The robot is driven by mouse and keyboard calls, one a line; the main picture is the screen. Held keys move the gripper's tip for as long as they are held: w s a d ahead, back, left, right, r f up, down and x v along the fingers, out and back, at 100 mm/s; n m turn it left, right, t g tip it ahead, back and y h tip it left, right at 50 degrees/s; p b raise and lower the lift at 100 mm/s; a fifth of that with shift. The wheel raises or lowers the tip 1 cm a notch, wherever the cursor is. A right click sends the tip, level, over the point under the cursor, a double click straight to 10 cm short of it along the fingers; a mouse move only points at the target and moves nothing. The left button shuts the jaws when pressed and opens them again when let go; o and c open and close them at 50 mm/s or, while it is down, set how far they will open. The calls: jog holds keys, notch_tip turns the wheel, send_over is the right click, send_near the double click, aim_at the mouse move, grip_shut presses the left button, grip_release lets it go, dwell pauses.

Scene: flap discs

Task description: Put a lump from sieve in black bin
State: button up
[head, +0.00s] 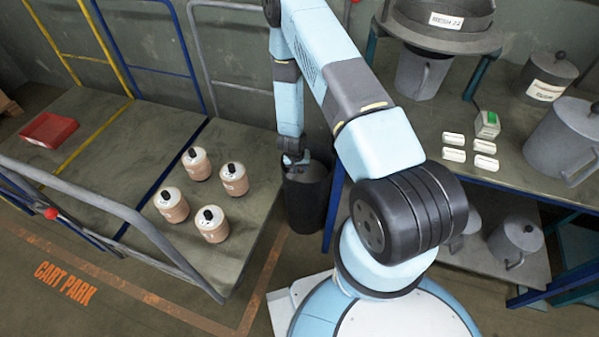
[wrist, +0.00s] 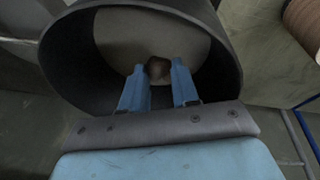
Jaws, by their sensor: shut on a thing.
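In the head view my gripper (head: 293,158) points down at the mouth of the black bin (head: 308,200), which stands on the floor between the cart and the bench. In the wrist view the blue fingers (wrist: 160,80) are shut on a small brown lump (wrist: 157,69). The lump is held over the open mouth of the black bin (wrist: 65,60), whose rim surrounds it in the picture. How deep the lump is cannot be told. The sieve (head: 440,22) stands at the back of the bench, partly cut off by the top edge.
The bench (head: 430,130) on the right holds grey pots and small white blocks (head: 453,155). The cart's rail (head: 120,215) runs along its near side.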

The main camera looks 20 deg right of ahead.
aim_at(300, 171)
jog(key=shift+w+f, duration=0.25)
jog(key=shift+f, duration=1.55)
jog(key=shift+s+f, duration=0.2)
jog(key=shift+f, duration=0.3)
jog(key=o, duration=1)
